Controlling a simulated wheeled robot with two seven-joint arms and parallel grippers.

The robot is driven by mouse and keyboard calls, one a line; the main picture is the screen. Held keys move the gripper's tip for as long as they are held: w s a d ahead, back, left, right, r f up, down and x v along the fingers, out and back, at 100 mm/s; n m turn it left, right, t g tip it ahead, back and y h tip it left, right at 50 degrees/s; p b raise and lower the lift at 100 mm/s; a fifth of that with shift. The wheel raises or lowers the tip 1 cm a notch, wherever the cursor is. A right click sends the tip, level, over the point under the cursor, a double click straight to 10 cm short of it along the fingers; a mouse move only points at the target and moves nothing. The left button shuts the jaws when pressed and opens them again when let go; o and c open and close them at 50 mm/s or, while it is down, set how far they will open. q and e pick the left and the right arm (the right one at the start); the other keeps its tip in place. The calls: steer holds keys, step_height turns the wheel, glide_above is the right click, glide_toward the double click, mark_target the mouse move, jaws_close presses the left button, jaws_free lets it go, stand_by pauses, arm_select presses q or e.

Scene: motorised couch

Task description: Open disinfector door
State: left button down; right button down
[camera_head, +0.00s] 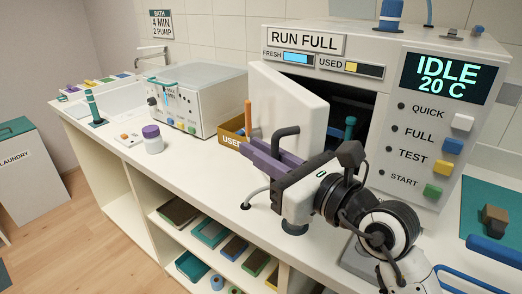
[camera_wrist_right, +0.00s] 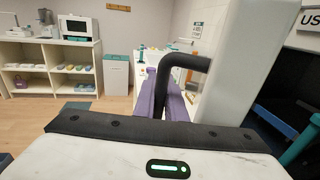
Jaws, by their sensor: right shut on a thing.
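The disinfector (camera_head: 385,45) stands on the counter, its panel reading IDLE 20 C. Its white door (camera_head: 283,105) is partly open, swung out to the left, with the dark interior (camera_head: 345,103) showing behind it. The door also fills the upper right of the right wrist view (camera_wrist_right: 238,60). Its dark bar handle (camera_head: 287,131) curves out from the door's outer face. My right gripper (camera_head: 270,160), with purple fingers, is shut on this handle (camera_wrist_right: 187,60), which passes between the fingers in the wrist view. My left gripper is not in view.
Open shelves lie below the counter.

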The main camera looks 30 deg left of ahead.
steer(key=shift+w+d+r, duration=0.1)
steer(key=shift+w+r, duration=0.2)
steer(key=shift+r, duration=0.1)
steer(key=c, duration=2.1)
jaws_free()
steer(key=b+v, duration=0.1)
steer(key=v, duration=0.9)
steer(key=shift+s+d+f+b, duration=0.15)
steer(key=shift+f+b, duration=0.15)
steer(key=shift+f, duration=0.1)
